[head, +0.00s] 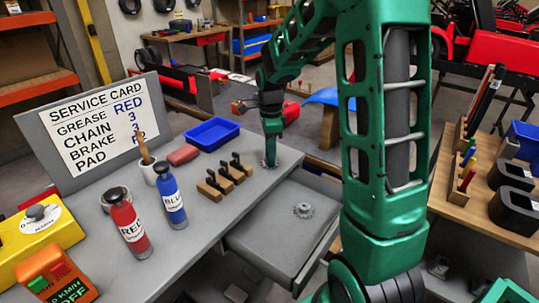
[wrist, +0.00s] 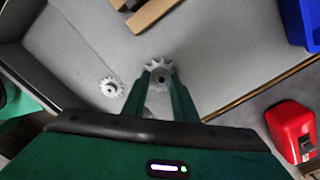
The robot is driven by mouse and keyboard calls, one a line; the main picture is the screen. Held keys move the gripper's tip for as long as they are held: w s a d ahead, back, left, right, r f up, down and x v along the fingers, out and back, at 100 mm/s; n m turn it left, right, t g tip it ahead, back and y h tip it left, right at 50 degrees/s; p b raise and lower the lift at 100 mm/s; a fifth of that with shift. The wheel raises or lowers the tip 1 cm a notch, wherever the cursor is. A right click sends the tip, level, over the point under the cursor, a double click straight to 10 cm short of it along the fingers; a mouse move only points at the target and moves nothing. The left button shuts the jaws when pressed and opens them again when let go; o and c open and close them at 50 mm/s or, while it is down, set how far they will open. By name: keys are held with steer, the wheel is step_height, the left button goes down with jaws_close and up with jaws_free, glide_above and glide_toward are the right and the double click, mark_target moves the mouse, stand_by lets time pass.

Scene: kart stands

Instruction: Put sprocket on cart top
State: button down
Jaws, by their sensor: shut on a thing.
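A toothed grey sprocket (wrist: 160,72) is between the fingertips of my gripper (wrist: 161,78) in the wrist view. My gripper (head: 269,160) is shut on it, pointing down close over the right part of the grey cart top (head: 205,215) in the head view. I cannot tell whether the sprocket touches the surface. A second sprocket (head: 303,210) lies flat in the open grey drawer (head: 275,243) below the cart top. It also shows left of my fingers in the wrist view (wrist: 112,87).
Wooden blocks with black hooks (head: 222,180), a blue tray (head: 212,134), a red bottle (head: 128,223), a blue bottle (head: 171,195) and a service card (head: 95,130) stand on the cart top. A wooden bench (head: 480,215) is at right. The cart top near my gripper is clear.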

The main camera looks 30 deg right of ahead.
steer(key=c, duration=1.4)
jaws_free()
step_height(320, 180, up, 12)
steer(key=s+d+f+n, duration=0.1)
steer(key=s+f+n, duration=0.1)
steer(key=s+n, duration=0.6)
steer(key=s+d+f+n, duration=0.1)
steer(key=s+n, duration=0.7)
steer(key=s, duration=1.5)
steer(key=shift+s+f, duration=0.15)
steer(key=shift+f, duration=0.75)
steer(key=shift+d, duration=0.1)
